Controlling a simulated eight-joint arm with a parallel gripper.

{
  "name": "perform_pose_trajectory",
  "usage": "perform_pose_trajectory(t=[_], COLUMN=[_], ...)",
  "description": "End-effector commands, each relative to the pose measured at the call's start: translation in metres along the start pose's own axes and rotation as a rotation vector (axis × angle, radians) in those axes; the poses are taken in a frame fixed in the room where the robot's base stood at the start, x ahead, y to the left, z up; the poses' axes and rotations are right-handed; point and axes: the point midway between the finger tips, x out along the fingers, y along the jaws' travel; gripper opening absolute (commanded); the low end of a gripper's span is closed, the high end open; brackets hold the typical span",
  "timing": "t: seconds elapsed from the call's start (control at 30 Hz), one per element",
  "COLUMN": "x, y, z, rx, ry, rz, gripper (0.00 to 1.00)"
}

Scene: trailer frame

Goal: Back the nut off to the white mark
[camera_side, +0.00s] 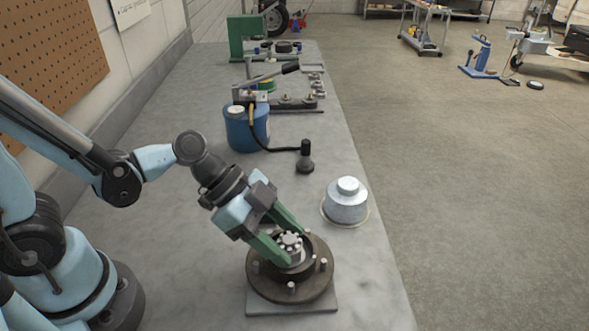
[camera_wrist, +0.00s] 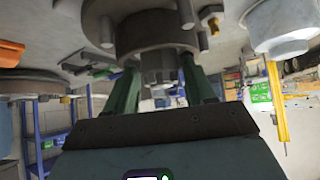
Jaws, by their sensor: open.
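The nut (camera_side: 290,241) is a light metal, notched nut at the centre of the dark round hub (camera_side: 262,280), which has several studs and stands on a grey square plate. My gripper (camera_side: 297,248) reaches down at a tilt from the upper left. Its two green fingers are open, one on each side of the nut; contact cannot be made out. In the wrist view the nut (camera_wrist: 158,68) shows between the fingers of my gripper (camera_wrist: 160,75), under the hub (camera_wrist: 140,38) in a flipped picture. I cannot make out a white mark.
A silver cap (camera_side: 347,203) stands close to the right of the hub, near the bench's right edge. A blue canister (camera_side: 246,128) with a hose and black nozzle (camera_side: 305,158) stands behind. The grey bench (camera_side: 160,260) is clear left of the hub.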

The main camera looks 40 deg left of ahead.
Motion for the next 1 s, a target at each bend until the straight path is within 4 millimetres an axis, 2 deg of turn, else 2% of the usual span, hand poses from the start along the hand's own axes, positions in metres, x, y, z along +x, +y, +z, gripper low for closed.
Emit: perform_pose_trajectory(t=[0.33,0.6,0.77,1.0], x=[0.0018,0.0017,0.0019,0.0027], y=[0.0,0.0,0.0008,0.004], z=[0.0,0.0,-0.0001,0.0003], rx=[0.0,0.0,-0.015,-0.13], ry=[0.0,0.0,-0.001,-0.004], rz=[0.0,0.0,-0.015,-0.131], gripper=[0.54,0.14,0.13,0.13])
